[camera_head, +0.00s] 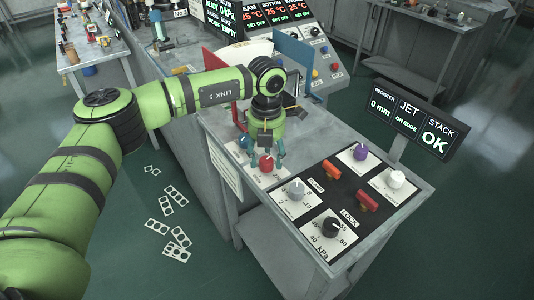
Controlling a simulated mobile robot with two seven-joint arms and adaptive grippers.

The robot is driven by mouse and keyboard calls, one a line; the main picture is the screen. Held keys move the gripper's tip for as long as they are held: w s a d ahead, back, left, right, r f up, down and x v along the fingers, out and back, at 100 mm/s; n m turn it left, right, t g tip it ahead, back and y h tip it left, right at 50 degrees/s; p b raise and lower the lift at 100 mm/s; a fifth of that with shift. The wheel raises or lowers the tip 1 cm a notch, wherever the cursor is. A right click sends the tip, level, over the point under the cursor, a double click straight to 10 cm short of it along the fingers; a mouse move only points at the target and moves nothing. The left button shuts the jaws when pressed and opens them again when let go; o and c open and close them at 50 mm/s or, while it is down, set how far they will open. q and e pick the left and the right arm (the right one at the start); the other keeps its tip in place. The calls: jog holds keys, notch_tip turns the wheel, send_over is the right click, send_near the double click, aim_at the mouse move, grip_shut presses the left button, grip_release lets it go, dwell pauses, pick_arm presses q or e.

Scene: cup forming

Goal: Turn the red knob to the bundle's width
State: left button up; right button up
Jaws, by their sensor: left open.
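The red knob (266,164) sits on a pale dial plate at the left corner of the grey control table. My left gripper (264,161) points down at this knob, with its teal fingertips apart on either side of it. Whether the fingers touch the knob cannot be told. The gripper and wrist hide part of the dial plate and its scale. No bundle can be clearly made out. My right gripper is out of view.
The table also carries a purple knob (360,152), a white knob (396,179), a grey knob (296,190), a black knob (331,227) and two red-orange lock handles. A display (415,122) reads register 0 mm, jet on edge, stack OK. Blue panel (294,50) stands behind.

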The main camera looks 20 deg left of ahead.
pick_arm(q)
jog(key=shift+f, duration=0.55)
jog(key=c, duration=1.1)
jog(key=shift+f+m+b, duration=0.2)
jog(key=shift+m+b, duration=0.1)
jog(key=shift+b, duration=0.35)
jog(key=shift+c, duration=0.2)
jog(key=shift+r, duration=0.25)
jog(key=o, duration=1.1)
jog(key=shift+o, duration=0.2)
